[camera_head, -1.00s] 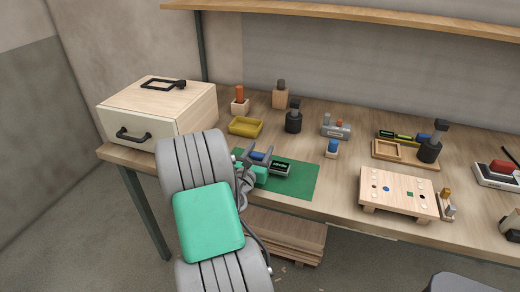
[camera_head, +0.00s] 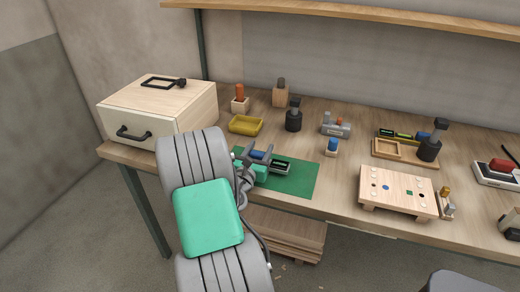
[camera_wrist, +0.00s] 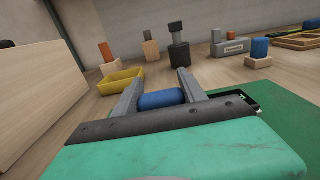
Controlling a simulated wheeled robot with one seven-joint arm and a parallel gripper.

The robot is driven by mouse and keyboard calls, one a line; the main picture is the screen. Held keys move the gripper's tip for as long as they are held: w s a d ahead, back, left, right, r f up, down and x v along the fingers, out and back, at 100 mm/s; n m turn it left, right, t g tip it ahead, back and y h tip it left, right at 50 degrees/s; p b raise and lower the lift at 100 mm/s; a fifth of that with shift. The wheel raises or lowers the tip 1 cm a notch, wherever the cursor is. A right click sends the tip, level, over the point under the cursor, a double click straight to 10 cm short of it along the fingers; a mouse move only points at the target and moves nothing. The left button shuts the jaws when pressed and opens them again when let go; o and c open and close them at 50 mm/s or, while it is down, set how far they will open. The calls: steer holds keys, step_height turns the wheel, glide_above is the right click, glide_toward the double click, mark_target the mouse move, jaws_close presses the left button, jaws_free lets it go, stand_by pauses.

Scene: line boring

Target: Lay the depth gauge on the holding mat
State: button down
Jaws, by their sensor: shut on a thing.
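My gripper (camera_head: 259,152) is low over the left part of the green holding mat (camera_head: 301,181). Its two fingers are shut on a blue grip, which shows between them in the wrist view (camera_wrist: 161,99). A dark body with a small display, which I take for the depth gauge (camera_head: 281,167), sticks out to the right of the gripper. The blue grip seems to belong to it, but my gripper hides the join. An end of the gauge also shows at the right in the wrist view (camera_wrist: 243,98). I cannot tell whether the gauge touches the mat.
A yellow tray (camera_head: 245,125) and a black bottle-like tool (camera_head: 293,117) stand behind the mat. A drawer box (camera_head: 160,112) is at the left. A small blue-topped block (camera_head: 332,147) and a peg board (camera_head: 398,190) are to the right. The mat's right part is bare.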

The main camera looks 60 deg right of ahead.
steer(key=shift+f+b, duration=0.3)
steer(key=shift+f, duration=0.15)
steer(key=shift+f, duration=0.15)
steer(key=c, duration=0.6)
jaws_free()
steer(key=shift+o, duration=0.4)
steer(key=o, duration=0.5)
